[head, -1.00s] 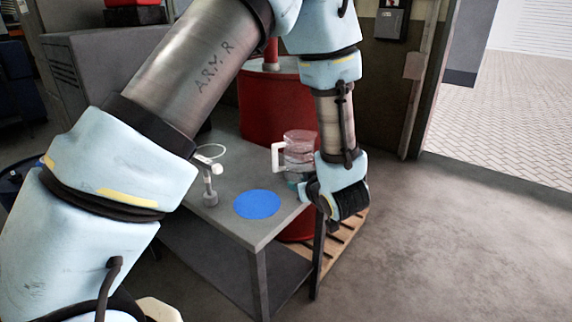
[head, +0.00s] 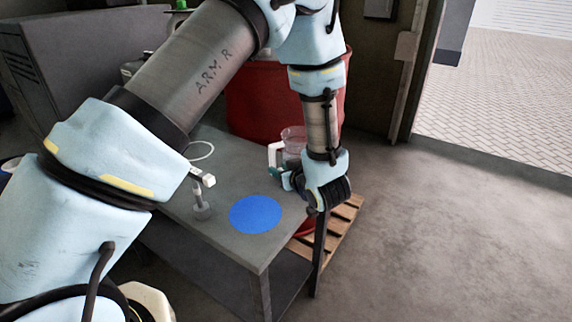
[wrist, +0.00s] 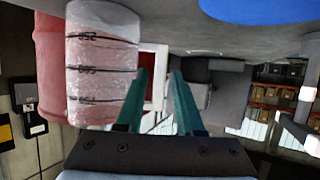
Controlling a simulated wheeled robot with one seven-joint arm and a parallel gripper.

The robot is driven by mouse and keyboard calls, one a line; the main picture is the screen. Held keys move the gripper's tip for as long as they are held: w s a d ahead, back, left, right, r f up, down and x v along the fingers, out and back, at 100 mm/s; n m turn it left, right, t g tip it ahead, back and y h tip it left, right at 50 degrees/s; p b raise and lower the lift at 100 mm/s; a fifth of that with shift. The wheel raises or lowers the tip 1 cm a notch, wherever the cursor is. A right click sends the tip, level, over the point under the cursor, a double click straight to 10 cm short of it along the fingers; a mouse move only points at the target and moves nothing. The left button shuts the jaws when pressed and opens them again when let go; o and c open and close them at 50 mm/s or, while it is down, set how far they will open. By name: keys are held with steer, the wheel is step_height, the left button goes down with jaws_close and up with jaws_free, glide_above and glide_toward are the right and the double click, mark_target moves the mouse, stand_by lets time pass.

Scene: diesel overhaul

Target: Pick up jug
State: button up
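The jug (head: 293,140) is clear with a white handle (head: 275,155). It stands near the far right end of the grey table (head: 240,180), partly hidden by my arm. In the wrist view the jug (wrist: 101,60) is at the left, upside down in the picture, with dark volume marks. My gripper (head: 286,181) is low beside the jug at handle height. Its teal fingers (wrist: 160,75) are apart. The white handle's upright bar shows between them in the wrist view; I cannot tell whether either finger touches it.
A blue disc (head: 256,214) lies on the table in front of the gripper. A small grey stand with a white top (head: 202,205) is to its left. A red drum (head: 265,100) stands behind the table, and a wooden pallet (head: 335,235) lies on the floor at right.

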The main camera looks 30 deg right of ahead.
mark_target(274, 166)
steer(key=p+x, duration=0.1)
steer(key=x, duration=0.3)
steer(key=shift+w+a+p, duration=0.1)
steer(key=shift+w+p, duration=0.3)
steer(key=shift+w+f, duration=0.3)
steer(key=shift+w, duration=0.1)
jaws_close()
steer(key=shift+r, duration=0.1)
stand_by(0.7)
